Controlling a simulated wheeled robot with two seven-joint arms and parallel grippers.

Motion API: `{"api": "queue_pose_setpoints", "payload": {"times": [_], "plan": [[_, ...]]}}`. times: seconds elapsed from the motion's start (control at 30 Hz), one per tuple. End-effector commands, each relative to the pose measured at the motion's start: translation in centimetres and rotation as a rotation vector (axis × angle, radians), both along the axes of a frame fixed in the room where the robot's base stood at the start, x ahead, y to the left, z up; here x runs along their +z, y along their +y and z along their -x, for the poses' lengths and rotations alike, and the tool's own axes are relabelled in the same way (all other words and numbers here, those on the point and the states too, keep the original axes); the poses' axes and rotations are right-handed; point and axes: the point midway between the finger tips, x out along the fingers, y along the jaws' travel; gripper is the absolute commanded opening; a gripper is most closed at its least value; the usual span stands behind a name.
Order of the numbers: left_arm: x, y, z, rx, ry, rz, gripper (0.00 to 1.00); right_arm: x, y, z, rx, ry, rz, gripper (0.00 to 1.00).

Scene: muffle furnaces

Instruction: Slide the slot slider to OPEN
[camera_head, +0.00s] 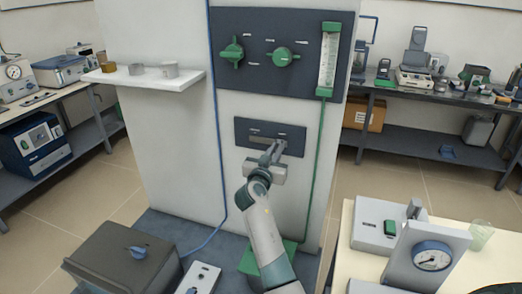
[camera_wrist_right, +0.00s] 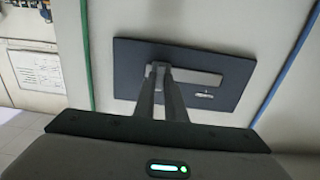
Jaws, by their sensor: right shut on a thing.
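The slot slider's dark plate (camera_head: 243,130) is mounted on the pale column, below the panel with green knobs. It also shows in the right wrist view (camera_wrist_right: 131,58), with a pale slot (camera_wrist_right: 202,78) across it. My right gripper (camera_head: 272,152) reaches the plate from below. In the right wrist view its two fingers (camera_wrist_right: 160,75) are close together at one end of the slot, shut on the slider's handle, which they mostly hide. Small labels on the plate are too small to read. My left gripper is not in view.
Above is a dark panel (camera_head: 260,20) with green knobs (camera_head: 232,54) and a flow tube (camera_head: 328,60). A blue hose (camera_head: 219,130) and a green hose (camera_head: 314,170) run down either side of the plate. A white shelf (camera_head: 150,82) juts out left. A gauge device (camera_head: 432,256) stands front right.

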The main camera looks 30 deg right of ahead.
Motion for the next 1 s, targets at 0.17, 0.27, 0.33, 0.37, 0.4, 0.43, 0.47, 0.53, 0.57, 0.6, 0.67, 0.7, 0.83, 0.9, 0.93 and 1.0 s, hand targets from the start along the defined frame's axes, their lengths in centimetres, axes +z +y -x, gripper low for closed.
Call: {"api": "queue_pose_setpoints", "payload": {"times": [0.17,0.27,0.33,0.37,0.4,0.43,0.47,0.53,0.57,0.6,0.67,0.7,0.83,0.9,0.93,1.0], "plan": [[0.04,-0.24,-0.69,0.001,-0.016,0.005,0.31,0.05,-0.81,0.87,-0.003,0.001,0.002,0.0],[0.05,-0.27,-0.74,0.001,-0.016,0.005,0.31,0.04,-0.84,0.86,-0.004,0.001,0.002,0.0],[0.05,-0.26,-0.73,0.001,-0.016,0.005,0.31,0.03,-0.85,0.86,-0.004,0.002,0.002,0.0],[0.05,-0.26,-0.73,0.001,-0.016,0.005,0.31,0.02,-0.85,0.86,-0.004,0.001,0.001,0.0],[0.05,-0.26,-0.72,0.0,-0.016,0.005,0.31,0.02,-0.86,0.87,-0.005,0.001,0.001,0.15],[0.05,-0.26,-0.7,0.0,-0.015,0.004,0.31,0.02,-0.85,0.86,-0.004,0.001,0.001,0.22],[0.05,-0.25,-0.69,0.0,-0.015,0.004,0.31,0.02,-0.83,0.85,-0.004,0.001,0.001,0.29],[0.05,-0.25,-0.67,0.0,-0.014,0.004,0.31,0.02,-0.79,0.82,-0.003,0.001,0.001,0.3],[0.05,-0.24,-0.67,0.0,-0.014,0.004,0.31,0.03,-0.77,0.82,-0.003,0.001,0.001,0.3],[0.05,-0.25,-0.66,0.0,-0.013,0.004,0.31,0.03,-0.75,0.81,-0.002,0.0,0.001,0.3],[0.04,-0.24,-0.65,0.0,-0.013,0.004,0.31,0.03,-0.72,0.79,-0.002,0.0,0.001,0.3],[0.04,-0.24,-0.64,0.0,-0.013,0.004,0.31,0.03,-0.71,0.78,-0.002,0.0,0.001,0.3],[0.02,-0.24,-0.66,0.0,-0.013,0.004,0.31,0.03,-0.69,0.75,-0.001,0.0,0.001,0.3],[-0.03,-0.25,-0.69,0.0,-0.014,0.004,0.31,0.01,-0.72,0.74,0.0,0.0,0.001,0.3],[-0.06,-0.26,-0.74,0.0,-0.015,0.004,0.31,0.0,-0.74,0.73,0.0,0.0,0.001,0.3],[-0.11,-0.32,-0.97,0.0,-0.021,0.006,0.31,-0.02,-0.81,0.7,0.0,-0.001,0.001,0.3]]}}
